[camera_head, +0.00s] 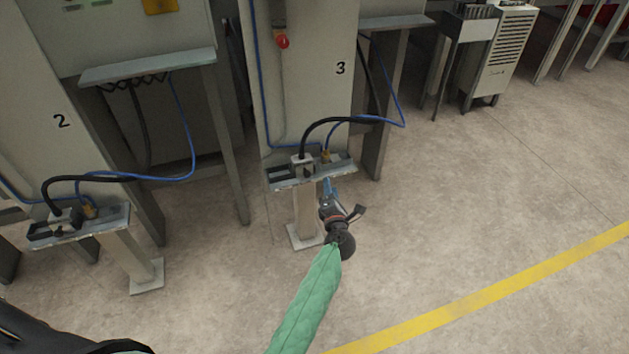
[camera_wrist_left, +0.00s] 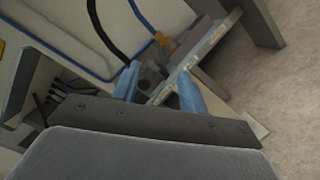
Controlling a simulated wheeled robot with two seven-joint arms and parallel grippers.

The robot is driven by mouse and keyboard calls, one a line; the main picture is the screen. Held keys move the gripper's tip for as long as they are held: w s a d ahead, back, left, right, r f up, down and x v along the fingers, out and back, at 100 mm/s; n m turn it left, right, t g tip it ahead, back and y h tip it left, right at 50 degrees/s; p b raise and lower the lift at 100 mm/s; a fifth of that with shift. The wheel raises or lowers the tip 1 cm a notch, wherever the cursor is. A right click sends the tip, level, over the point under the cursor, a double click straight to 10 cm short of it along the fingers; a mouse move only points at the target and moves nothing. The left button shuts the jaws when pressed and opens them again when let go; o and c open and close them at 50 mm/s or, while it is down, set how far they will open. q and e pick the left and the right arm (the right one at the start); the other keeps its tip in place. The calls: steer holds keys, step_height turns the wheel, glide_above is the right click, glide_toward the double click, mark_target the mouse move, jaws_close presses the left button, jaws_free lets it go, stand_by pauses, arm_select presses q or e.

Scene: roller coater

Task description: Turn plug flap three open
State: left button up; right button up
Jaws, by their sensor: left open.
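The plug stand of machine three (camera_head: 340,172) is a small grey shelf on a post below the panel marked 3. A grey plug housing (camera_head: 302,161) with a thick black cable sits on it, beside a yellow connector (camera_head: 326,156) with a blue cable. My left gripper (camera_head: 327,184) is at the shelf's front edge, its arm in a green sleeve. In the left wrist view its blue fingers (camera_wrist_left: 160,86) are spread apart, with the grey plug housing (camera_wrist_left: 151,73) showing beyond and between them. I cannot tell whether they touch it. The flap itself is too small to make out clearly. My right gripper is out of view.
A similar plug stand (camera_head: 112,222) with cables stands at the left by panel 2. A blue cable (camera_head: 392,124) loops out to the right above stand three. The floor to the right is clear up to a yellow line (camera_head: 490,297).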

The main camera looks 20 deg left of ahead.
mark_target(308, 175)
arm_select(q)
steer(key=shift+w+a+f+n+g+y, duration=0.2)
steer(key=shift+w+a+n+g+y, duration=0.35)
steer(key=shift+a, duration=0.9)
steer(key=shift+w+a+f+n+g+y, duration=0.2)
steer(key=shift+w+a+n+y, duration=0.4)
steer(key=shift+w+a+n, duration=0.6)
steer(key=shift+w+a+f+n+g+y, duration=0.15)
steer(key=shift+w+a+n+g+y, duration=0.3)
steer(key=shift+a, duration=1.2)
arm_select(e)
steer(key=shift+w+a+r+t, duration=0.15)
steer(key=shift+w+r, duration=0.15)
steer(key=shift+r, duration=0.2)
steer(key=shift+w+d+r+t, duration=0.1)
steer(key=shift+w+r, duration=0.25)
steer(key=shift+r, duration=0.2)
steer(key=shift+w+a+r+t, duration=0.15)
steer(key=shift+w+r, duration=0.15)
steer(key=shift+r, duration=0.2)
arm_select(q)
steer(key=shift+w, duration=0.1)
jaws_close()
